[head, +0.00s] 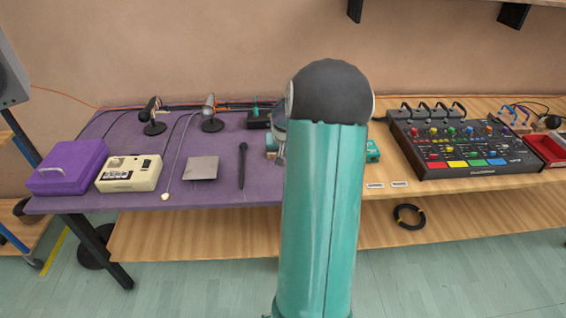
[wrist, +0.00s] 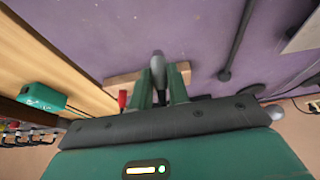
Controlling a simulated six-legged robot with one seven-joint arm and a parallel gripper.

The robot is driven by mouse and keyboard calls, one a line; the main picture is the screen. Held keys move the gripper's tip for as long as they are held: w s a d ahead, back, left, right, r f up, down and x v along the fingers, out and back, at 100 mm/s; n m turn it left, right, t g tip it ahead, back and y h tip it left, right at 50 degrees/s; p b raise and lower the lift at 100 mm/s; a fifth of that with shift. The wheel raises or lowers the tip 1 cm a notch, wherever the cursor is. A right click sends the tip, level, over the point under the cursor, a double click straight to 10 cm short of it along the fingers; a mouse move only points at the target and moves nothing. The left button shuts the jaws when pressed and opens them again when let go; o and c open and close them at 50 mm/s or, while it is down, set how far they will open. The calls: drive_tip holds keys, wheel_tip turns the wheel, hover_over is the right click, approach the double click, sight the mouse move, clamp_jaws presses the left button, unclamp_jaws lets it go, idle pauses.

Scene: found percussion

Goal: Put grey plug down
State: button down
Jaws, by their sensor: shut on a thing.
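The grey plug (wrist: 158,72) is a dark grey, rounded piece between the two green fingers of my gripper (wrist: 160,84) in the wrist view. My gripper is shut on it. A pale wooden block (wrist: 118,80) shows behind the fingers, over the purple tabletop (wrist: 110,35). Whether the plug touches the block or the table cannot be told. A red plug (wrist: 122,98) stands beside the fingers on their left. In the head view my own teal arm hides the gripper and the plug.
A teal box (wrist: 42,97) with a cable lies on the wooden surface. In the head view a black microphone (head: 242,165), a grey plate (head: 202,168) and a cream recorder (head: 130,173) lie on the purple table. A mixer (head: 465,148) stands at the right.

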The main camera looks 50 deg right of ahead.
drive_tip(key=shift+w+d+f, duration=0.25)
drive_tip(key=shift+d+f, duration=0.1)
drive_tip(key=shift+f, duration=0.2)
drive_tip(key=shift+w+d+f, duration=0.25)
drive_tip(key=shift+d+f, duration=0.1)
drive_tip(key=shift+f, duration=0.2)
drive_tip(key=shift+d+f, duration=0.15)
drive_tip(key=shift+f, duration=1.5)
drive_tip(key=shift+f, duration=0.1)
drive_tip(key=c, duration=1.3)
unclamp_jaws()
drive_tip(key=shift+c, duration=0.2)
